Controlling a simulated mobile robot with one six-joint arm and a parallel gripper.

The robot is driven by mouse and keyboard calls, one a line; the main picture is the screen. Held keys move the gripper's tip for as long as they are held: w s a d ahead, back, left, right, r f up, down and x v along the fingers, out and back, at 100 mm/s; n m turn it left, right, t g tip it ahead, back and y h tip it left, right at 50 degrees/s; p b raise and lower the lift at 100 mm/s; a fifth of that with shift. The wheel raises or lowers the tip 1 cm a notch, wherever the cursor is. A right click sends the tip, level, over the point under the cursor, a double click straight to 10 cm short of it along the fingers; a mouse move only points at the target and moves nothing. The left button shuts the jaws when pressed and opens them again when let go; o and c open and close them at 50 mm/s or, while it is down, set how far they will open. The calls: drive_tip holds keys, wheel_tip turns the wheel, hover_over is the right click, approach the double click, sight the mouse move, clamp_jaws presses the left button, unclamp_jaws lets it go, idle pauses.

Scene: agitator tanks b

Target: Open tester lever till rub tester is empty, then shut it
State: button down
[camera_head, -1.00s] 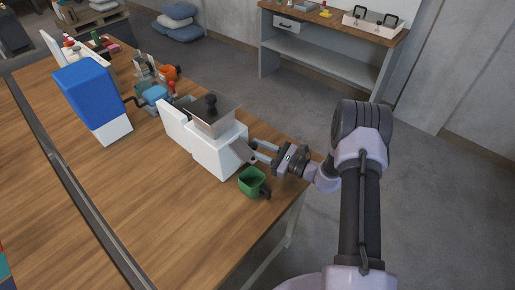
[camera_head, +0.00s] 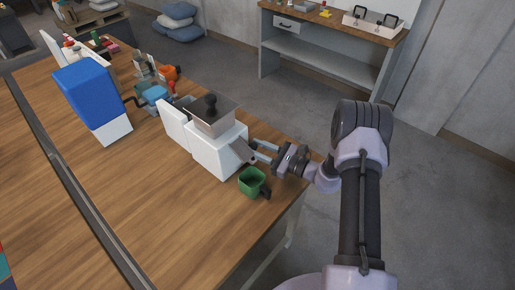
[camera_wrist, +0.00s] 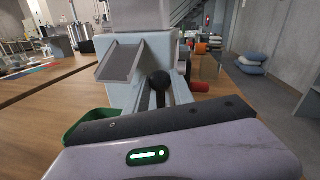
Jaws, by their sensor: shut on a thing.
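The tester is a white box (camera_head: 212,158) with a steel hopper (camera_head: 222,118) and black knob on top. Its sloping grey chute (camera_head: 243,150) is on the near right side; the chute also shows in the wrist view (camera_wrist: 122,62). A green cup (camera_head: 250,183) stands on the table below the chute; its rim shows in the wrist view (camera_wrist: 88,126). My gripper (camera_head: 262,152) reaches in from the right beside the chute. In the wrist view, the lever's black ball knob (camera_wrist: 160,81) is between my fingers, which are shut on it. The hopper's inside is hidden.
A blue-topped white box (camera_head: 88,92) stands further left on the wooden table (camera_head: 130,200). Small equipment and an orange cup (camera_head: 169,72) are behind the tester. A grey workbench (camera_head: 325,62) stands across the floor. The table's front middle is clear.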

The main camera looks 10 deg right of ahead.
drive_tip(key=b, duration=0.1)
drive_tip(key=f+b, duration=0.1)
drive_tip(key=b, duration=0.1)
drive_tip(key=shift+s+d+f+t+y+b, duration=0.2)
drive_tip(key=shift+s+t+y+b, duration=0.1)
drive_tip(key=shift+t, duration=0.1)
drive_tip(key=b, duration=0.1)
drive_tip(key=y+b, duration=0.1)
drive_tip(key=b, duration=0.1)
drive_tip(key=shift+s+d+f+n+t, duration=0.1)
drive_tip(key=shift+s+d+n+t, duration=0.15)
drive_tip(key=shift+s+n+t, duration=0.05)
drive_tip(key=shift+s+d+r+y+b, duration=0.1)
drive_tip(key=shift+s+r+y+b, duration=0.25)
drive_tip(key=shift+b, duration=0.4)
drive_tip(key=shift+w, duration=0.15)
drive_tip(key=c, duration=1.1)
unclamp_jaws()
drive_tip(key=shift+d, duration=0.1)
drive_tip(key=p+v, duration=0.1)
drive_tip(key=v, duration=0.7)
drive_tip(key=p+v, duration=0.1)
drive_tip(key=v, duration=0.8)
drive_tip(key=shift+s+f+p, duration=0.25)
drive_tip(key=shift+p, duration=0.05)
